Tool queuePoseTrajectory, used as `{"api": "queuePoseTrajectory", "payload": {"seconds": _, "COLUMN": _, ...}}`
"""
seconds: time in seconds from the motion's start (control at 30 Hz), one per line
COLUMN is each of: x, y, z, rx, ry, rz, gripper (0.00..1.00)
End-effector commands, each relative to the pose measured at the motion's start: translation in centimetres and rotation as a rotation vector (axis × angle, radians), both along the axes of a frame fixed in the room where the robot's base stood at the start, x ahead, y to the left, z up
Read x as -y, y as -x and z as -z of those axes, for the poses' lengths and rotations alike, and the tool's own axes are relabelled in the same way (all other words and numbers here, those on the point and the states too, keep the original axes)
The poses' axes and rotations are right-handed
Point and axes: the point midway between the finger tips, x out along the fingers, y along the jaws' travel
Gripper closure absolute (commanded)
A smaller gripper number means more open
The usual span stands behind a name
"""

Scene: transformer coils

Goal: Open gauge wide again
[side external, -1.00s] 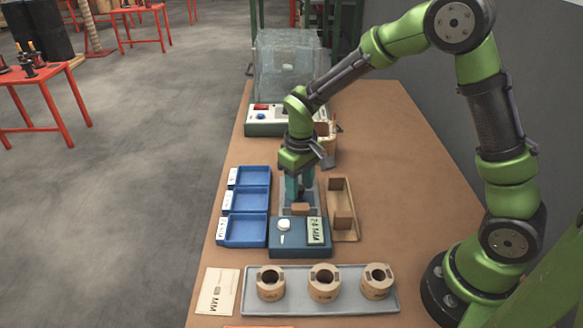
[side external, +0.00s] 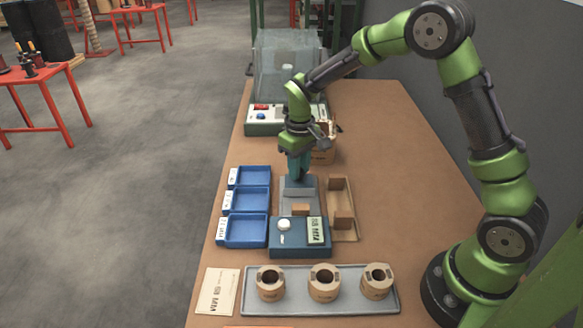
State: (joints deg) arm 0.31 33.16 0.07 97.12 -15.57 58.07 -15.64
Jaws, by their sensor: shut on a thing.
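The gauge (side external: 290,246) is a dark blue box with a round white knob and a pale display. A grey rail runs from it toward the back, with a grey sliding jaw (side external: 299,187) at the rail's far end. A small brown block (side external: 300,209) sits by the box end, with a gap between it and the sliding jaw. My gripper (side external: 298,174) points down with its teal fingers closed on the top of the sliding jaw. The fingertips are small and partly merge with the jaw.
Blue trays (side external: 243,230) line the left of the gauge. A wooden holder (side external: 343,223) stands close on its right. A grey tray (side external: 320,306) with 3 brown coils lies in front, beside a paper card (side external: 216,291). A clear-covered machine (side external: 287,75) stands behind. The right of the table is clear.

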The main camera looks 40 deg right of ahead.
Motion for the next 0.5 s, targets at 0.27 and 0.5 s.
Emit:
{"api": "queuePoseTrajectory", "payload": {"seconds": 0.27, "x": -0.03, "y": -0.04, "z": -0.12, "rx": 0.002, "ry": 0.000, "rz": -0.003, "gripper": 0.67}}
{"api": "queuePoseTrajectory", "payload": {"seconds": 0.5, "x": -0.05, "y": 0.01, "z": -0.06, "rx": 0.001, "ry": 0.000, "rz": -0.002, "gripper": 0.47}}
